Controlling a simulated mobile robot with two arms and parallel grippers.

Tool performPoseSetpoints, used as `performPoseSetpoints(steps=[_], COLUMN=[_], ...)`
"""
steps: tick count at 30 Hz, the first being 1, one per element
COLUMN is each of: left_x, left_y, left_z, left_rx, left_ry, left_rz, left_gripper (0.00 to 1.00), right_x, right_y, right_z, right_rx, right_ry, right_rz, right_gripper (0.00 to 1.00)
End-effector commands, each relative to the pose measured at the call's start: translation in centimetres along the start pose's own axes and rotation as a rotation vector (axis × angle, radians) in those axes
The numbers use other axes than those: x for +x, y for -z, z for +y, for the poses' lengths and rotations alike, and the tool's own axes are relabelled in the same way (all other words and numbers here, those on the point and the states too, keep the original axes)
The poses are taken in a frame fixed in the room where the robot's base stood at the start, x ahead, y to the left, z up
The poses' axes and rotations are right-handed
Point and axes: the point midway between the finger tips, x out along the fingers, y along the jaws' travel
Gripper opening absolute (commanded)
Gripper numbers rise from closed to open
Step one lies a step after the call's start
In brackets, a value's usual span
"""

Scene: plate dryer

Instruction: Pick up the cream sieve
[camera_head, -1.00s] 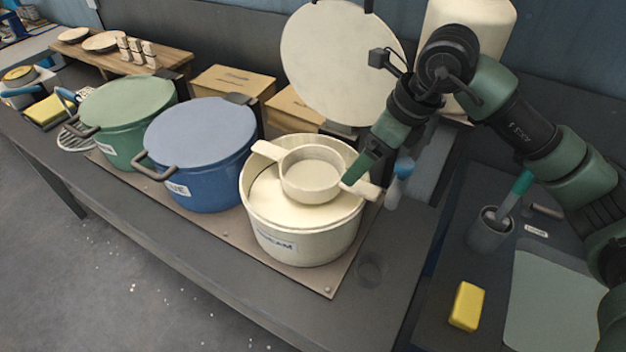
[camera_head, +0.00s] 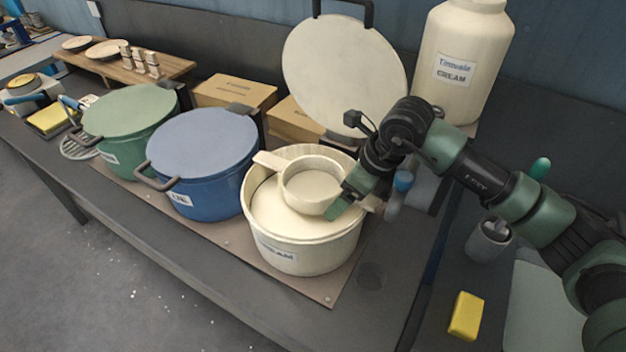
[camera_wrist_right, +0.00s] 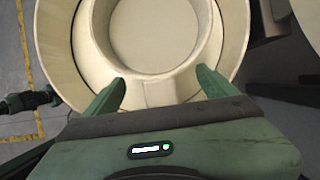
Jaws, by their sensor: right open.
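The cream sieve (camera_head: 312,188) is a round, shallow cream-coloured pan with a flat handle on either side. It sits on top of the open cream pot (camera_head: 300,262), which carries a CREAM label. My right gripper (camera_head: 340,206) is at the sieve's right side, low over the pot. In the right wrist view the sieve's bowl (camera_wrist_right: 155,38) is ahead, and its near handle lies between the two green fingers (camera_wrist_right: 163,88). The fingers are open, with a gap on both sides of the handle. My left gripper does not show.
A blue pot (camera_head: 202,150) and a green pot (camera_head: 128,115) stand to the left. A round cream lid (camera_head: 343,70) stands upright behind, beside a large cream jar (camera_head: 463,70). A yellow sponge (camera_head: 466,316) lies at lower right.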

Motion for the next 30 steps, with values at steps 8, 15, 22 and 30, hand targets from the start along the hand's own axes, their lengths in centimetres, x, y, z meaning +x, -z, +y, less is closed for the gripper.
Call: performPoseSetpoints(steps=[8, 15, 22, 30], left_x=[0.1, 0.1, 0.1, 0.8], left_y=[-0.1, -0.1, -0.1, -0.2], left_z=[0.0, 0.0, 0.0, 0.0], left_rx=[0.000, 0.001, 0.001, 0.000], left_ry=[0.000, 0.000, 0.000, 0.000], left_rz=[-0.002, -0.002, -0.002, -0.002], left_gripper=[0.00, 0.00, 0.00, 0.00], right_x=[0.0, -0.1, -0.2, -2.0], right_y=[0.0, -0.1, -0.1, -1.0], right_z=[0.0, 0.0, 0.0, -0.1], right_rx=[0.000, -0.001, -0.001, -0.003], right_ry=[0.000, 0.001, 0.001, 0.004], right_rz=[0.000, -0.002, -0.002, -0.005], right_gripper=[0.42, 0.00, 0.00, 0.00])
